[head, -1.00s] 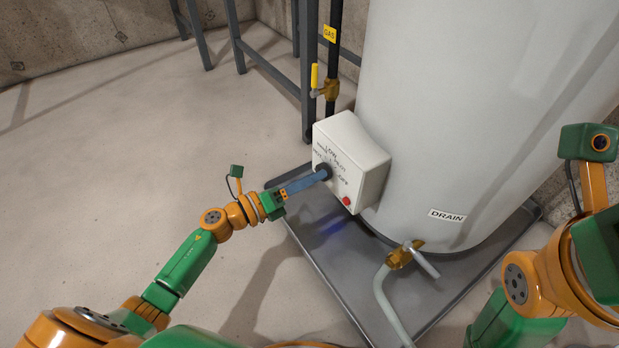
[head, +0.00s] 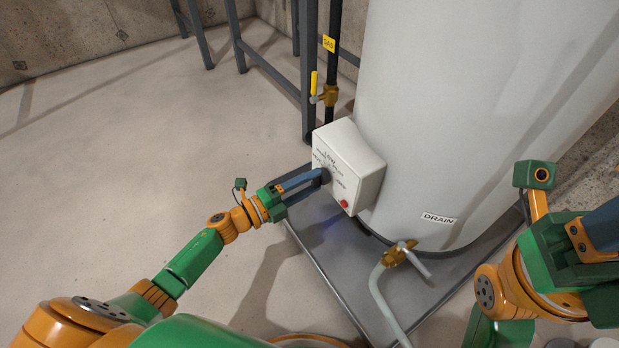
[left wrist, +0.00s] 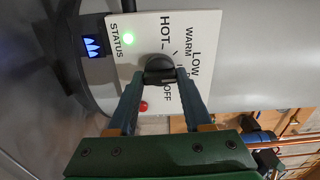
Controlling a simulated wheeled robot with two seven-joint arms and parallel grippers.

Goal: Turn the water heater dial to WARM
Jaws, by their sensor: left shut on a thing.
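The dial is a dark round knob (left wrist: 160,68) on the white control box (head: 352,160) at the lower front of the water heater (head: 450,110). In the left wrist view HOT, WARM, LOW and OFF are printed around the knob. My left gripper (head: 322,176) is shut on the dial, one finger on each side of it in the left wrist view (left wrist: 162,80). The knob's pointer is too small and dark to read. My right gripper (head: 600,235) is partly in view at the right edge; its fingertips are cut off.
A red button (head: 344,204) is low on the box, and a green status light (left wrist: 128,40) glows beside HOT. The yellow-handled gas valve (head: 328,94) is behind the box. The brass drain valve (head: 398,255) sticks out at the front. Open floor is to the left.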

